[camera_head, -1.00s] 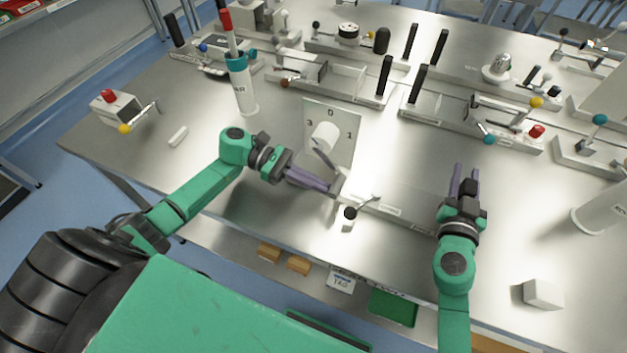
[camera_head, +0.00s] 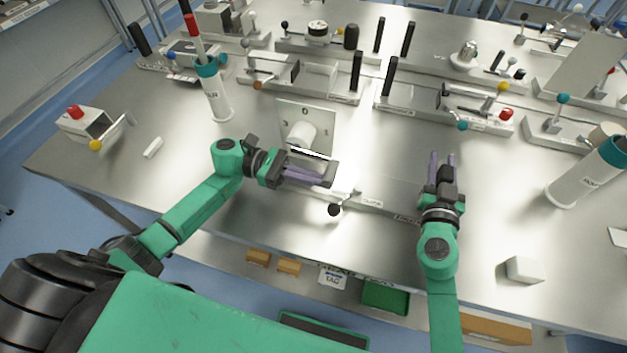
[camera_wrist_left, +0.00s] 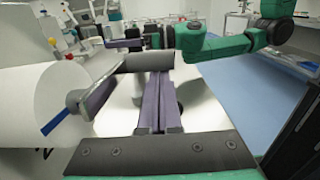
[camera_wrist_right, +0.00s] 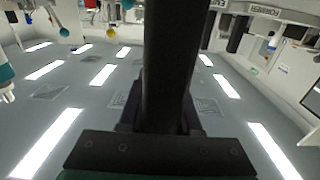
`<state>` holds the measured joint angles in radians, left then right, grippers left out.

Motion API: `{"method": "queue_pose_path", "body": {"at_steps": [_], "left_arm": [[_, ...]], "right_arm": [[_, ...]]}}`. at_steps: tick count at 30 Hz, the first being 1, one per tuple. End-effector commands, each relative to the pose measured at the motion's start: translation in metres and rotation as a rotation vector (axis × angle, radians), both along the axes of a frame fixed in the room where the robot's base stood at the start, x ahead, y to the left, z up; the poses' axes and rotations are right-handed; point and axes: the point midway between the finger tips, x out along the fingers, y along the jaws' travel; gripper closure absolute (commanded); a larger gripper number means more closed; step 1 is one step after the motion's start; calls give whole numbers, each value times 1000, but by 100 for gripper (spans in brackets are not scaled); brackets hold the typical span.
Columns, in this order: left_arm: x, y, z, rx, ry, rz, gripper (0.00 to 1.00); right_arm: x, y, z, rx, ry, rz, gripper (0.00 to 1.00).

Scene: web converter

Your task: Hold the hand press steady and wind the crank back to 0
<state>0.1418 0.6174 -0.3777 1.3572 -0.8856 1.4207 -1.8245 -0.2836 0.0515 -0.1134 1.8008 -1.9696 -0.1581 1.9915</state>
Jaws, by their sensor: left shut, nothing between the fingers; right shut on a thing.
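The press's upright white plate (camera_head: 322,125) has the 0 at its top. A white drum (camera_head: 300,136) sticks out of it toward me. In the left wrist view, the drum (camera_wrist_left: 40,95) has a blue line on its end face, and the grey crank (camera_wrist_left: 88,98) has a handle (camera_wrist_left: 150,63). My left gripper (camera_head: 332,178) is shut and empty just in front of the drum. Its fingers pass beside the crank handle; I cannot tell if they touch. My right gripper (camera_head: 441,157) is shut on a black upright handle (camera_wrist_right: 165,60) at the right end of the press base (camera_head: 370,201).
A small lever with a black ball (camera_head: 335,210) stands before the base. A white cylinder with a teal collar (camera_head: 214,95) stands behind my left arm, and a red-buttoned box (camera_head: 85,125) is at far left. Fixtures fill the back. A white block (camera_head: 524,270) lies at right.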

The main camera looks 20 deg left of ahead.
Motion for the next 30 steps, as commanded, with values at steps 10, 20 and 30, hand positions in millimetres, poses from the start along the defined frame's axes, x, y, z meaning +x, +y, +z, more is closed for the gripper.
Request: {"method": "queue_pose_path", "body": {"at_steps": [10, 20, 30], "left_arm": [[0, -3, 5, -75, 0, -1, 100], [0, -3, 6, -91, -1, -1, 100], [0, -2, 7, -97, -1, 0, 100]], "right_arm": [[-2, 2, -10, -2, 21, 8, 100], [-2, 2, -10, -2, 21, 8, 100], [-2, 2, -10, -1, 21, 7, 100]]}}
